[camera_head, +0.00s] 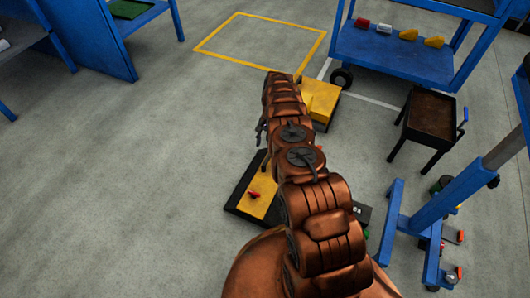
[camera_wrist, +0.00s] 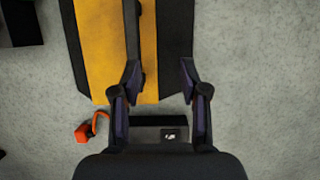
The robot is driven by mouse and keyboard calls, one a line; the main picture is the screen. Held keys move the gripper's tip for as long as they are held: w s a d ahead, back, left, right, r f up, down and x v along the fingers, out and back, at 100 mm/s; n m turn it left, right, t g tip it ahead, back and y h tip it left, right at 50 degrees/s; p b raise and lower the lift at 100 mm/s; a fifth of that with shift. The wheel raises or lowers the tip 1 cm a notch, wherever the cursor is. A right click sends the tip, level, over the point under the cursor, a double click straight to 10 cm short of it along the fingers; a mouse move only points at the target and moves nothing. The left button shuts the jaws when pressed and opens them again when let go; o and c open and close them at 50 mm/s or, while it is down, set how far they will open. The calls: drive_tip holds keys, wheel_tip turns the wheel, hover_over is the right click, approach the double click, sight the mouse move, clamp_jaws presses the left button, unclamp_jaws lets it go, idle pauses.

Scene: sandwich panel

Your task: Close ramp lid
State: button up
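A yellow and black panel, which looks like the ramp lid (camera_head: 257,203), lies low on the floor left of my arm in the head view, partly hidden by the arm. In the wrist view the yellow and black panel (camera_wrist: 105,45) fills the top middle, with a dark bar (camera_wrist: 134,35) running along it. My gripper (camera_wrist: 160,75) is open over the panel's near end, with nothing between its fingertips. The left finger overlaps the dark bar; I cannot tell whether they touch. The head view does not show the fingertips clearly.
A dark box with a label (camera_wrist: 172,134) and an orange-red part (camera_wrist: 90,129) lie near the panel. A yellow block (camera_head: 322,98), a dark cart (camera_head: 431,118), a blue shelf (camera_head: 390,52) and a blue stand (camera_head: 450,185) stand around. The floor at left is clear.

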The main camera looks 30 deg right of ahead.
wheel_tip(320, 180, up, 5)
drive_tip(key=d, duration=0.2)
drive_tip(key=shift+w+d+r, duration=0.2)
drive_tip(key=shift+w+d, duration=0.05)
drive_tip(key=shift+w, duration=0.15)
drive_tip(key=shift+s+d, duration=0.1)
drive_tip(key=shift+s, duration=0.05)
